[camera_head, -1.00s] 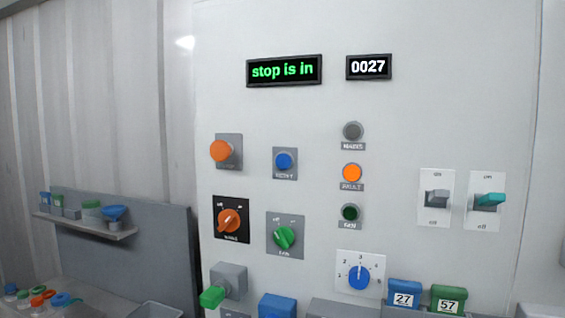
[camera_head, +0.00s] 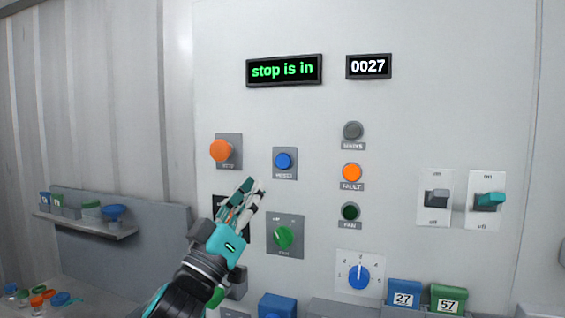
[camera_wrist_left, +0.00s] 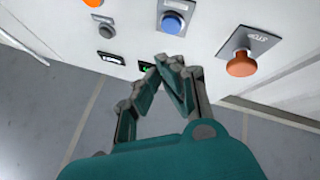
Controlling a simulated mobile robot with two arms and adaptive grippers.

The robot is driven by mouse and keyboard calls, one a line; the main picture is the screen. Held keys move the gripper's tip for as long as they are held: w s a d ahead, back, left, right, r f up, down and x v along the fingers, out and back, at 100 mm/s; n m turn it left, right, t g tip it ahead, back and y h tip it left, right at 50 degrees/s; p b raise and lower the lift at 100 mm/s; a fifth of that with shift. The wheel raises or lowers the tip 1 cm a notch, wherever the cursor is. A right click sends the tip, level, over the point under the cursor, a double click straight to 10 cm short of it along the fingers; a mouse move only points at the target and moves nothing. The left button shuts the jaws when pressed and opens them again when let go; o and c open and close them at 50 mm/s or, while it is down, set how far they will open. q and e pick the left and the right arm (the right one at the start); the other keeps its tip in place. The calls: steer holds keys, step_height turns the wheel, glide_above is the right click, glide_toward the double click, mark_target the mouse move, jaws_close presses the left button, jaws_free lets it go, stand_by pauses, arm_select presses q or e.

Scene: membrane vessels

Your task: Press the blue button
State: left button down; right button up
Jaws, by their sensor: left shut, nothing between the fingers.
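The blue button (camera_head: 283,161) sits on a small grey plate on the white panel, right of the orange mushroom button. It also shows in the left wrist view (camera_wrist_left: 172,23), beyond the fingertips. My left gripper (camera_head: 254,188) is shut and empty, in front of the panel, below and left of the blue button in the head view. In the left wrist view its fingertips (camera_wrist_left: 168,62) meet just short of the blue button, with a visible gap. My right gripper is not in view.
An orange mushroom button (camera_head: 220,150) is left of the blue button. A green knob (camera_head: 283,237), a blue dial (camera_head: 359,278), indicator lamps and two toggle switches share the panel. A display (camera_head: 284,70) reads "stop is in". My left arm partly hides the black-plated rotary switch.

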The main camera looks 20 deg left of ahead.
mark_target(283, 161)
arm_select(q)
steer(key=r+h, duration=0.1)
steer(key=s+r+m+h, duration=0.1)
steer(key=r, duration=0.1)
steer(key=r+h, duration=0.1)
steer(key=shift+s+d+r, duration=0.15)
steer(key=shift+s+d, duration=0.05)
steer(key=shift+s, duration=0.05)
steer(key=shift+w, duration=0.1)
steer(key=w, duration=0.8)
steer(key=shift+w+d, duration=0.3)
steer(key=shift+d, duration=0.05)
steer(key=shift+w, duration=0.1)
stand_by(1.0)
steer(key=shift+w, duration=0.3)
steer(key=shift+w, duration=0.45)
stand_by(0.7)
steer(key=shift+s, duration=0.1)
steer(key=shift+s+p, duration=0.3)
steer(key=shift+s, duration=0.45)
